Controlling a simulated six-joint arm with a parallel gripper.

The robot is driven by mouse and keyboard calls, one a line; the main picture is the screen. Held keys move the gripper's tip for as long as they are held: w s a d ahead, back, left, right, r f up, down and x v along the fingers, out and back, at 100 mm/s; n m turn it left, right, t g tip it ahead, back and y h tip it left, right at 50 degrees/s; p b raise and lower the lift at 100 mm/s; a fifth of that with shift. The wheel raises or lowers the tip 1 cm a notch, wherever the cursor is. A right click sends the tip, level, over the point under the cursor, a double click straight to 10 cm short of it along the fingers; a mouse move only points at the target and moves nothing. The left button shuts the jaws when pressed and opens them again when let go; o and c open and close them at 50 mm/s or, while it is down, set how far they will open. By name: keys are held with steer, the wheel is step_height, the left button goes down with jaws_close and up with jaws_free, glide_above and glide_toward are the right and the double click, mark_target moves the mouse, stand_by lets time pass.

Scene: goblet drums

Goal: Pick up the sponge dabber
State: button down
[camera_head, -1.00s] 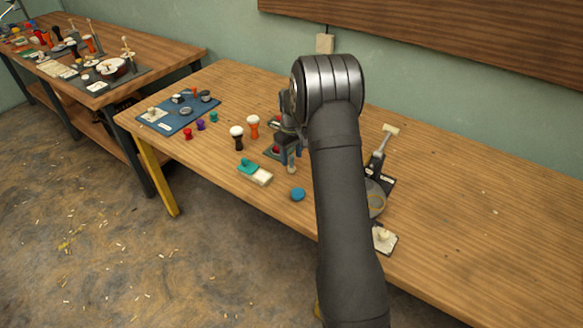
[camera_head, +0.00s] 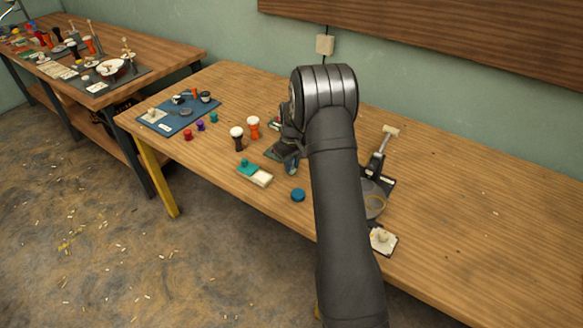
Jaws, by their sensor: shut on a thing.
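My gripper (camera_head: 289,164) is seen from above and behind, just left of my arm over the middle of the table (camera_head: 470,220). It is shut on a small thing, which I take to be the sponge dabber. The fingers and wrist hide most of it, and only a little pale and bluish detail shows at the fingertips. I cannot tell whether it is clear of the tabletop.
A teal-and-white block (camera_head: 258,176) and a blue round piece (camera_head: 298,195) lie in front. Black-and-white (camera_head: 237,137) and orange-and-white (camera_head: 253,127) goblet drums stand left. A dark stand (camera_head: 373,202) is right of my arm.

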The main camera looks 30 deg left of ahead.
steer(key=shift+r, duration=0.15)
steer(key=shift+r, duration=0.3)
steer(key=r, duration=0.2)
steer(key=d+r, duration=0.1)
steer(key=r, duration=0.1)
steer(key=shift+w, duration=0.15)
steer(key=w+d+r, duration=0.2)
steer(key=d+r, duration=0.4)
steer(key=d, duration=0.4)
steer(key=t+y, duration=0.2)
steer(key=t, duration=0.1)
glide_toward(294, 168)
steer(key=s+a+r, duration=0.2)
steer(key=s+a, duration=0.6)
steer(key=shift+w+f, duration=0.15)
steer(key=shift+f, duration=2.8)
steer(key=shift+f, duration=0.7)
step_height(294, 168, up, 7)
